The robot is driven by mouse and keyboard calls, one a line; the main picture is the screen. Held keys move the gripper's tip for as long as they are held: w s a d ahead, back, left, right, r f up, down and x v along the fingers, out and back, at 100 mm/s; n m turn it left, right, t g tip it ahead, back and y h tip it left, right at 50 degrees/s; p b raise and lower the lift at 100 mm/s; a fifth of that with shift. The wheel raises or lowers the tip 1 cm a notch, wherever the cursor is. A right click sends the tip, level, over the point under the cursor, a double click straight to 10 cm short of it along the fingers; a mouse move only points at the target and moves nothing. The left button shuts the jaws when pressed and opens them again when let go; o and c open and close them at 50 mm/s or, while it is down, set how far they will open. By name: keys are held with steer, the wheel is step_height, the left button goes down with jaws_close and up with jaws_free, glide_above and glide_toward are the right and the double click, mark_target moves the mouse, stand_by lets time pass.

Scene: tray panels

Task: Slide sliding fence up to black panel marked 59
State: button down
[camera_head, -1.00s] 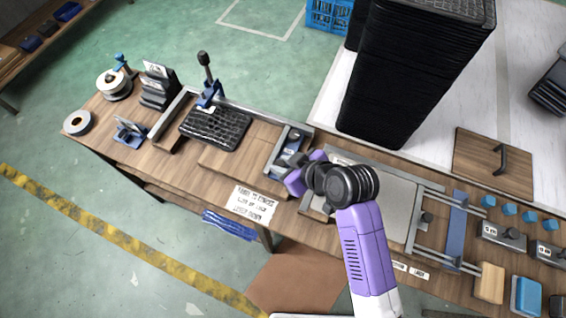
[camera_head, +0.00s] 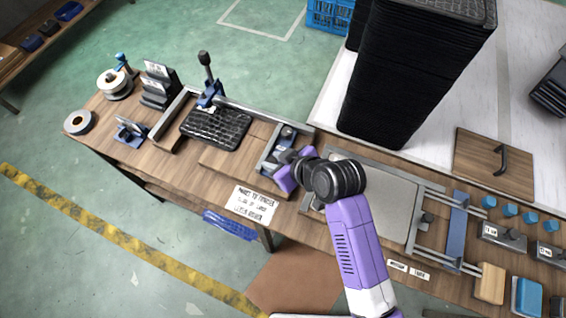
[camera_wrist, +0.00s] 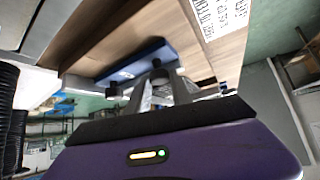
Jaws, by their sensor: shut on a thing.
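The black panel (camera_head: 216,127) with a ridged surface lies flat on the workbench; its number cannot be read. The sliding fence (camera_head: 270,158), a blue and grey piece, stands to its right, with bare wooden surface between them. They are apart. My gripper (camera_head: 287,169) is at the fence's near side and shut on it, partly hiding it. In the wrist view a blue bar (camera_wrist: 137,62), which looks like the fence, lies just beyond my gripper (camera_wrist: 160,85). The exact grip point is unclear.
A grey rail (camera_head: 245,112) runs along the bench's back edge, with a dark-knobbed clamp (camera_head: 207,88) behind the panel. A tall stack of black panels (camera_head: 405,75) stands behind the bench. A white sign (camera_head: 251,203) lies at the front edge.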

steer(key=w+a, duration=0.1)
steer(key=a, duration=0.2)
steer(key=w+a+b, duration=0.1)
steer(key=a, duration=0.3)
steer(key=w+a, duration=0.2)
steer(key=a, duration=0.2)
steer(key=shift+w+a, duration=0.1)
steer(key=shift+a, duration=0.1)
steer(key=c, duration=1.2)
jaws_free()
steer(key=shift+b+v, duration=0.45)
steer(key=shift+v, duration=3.45)
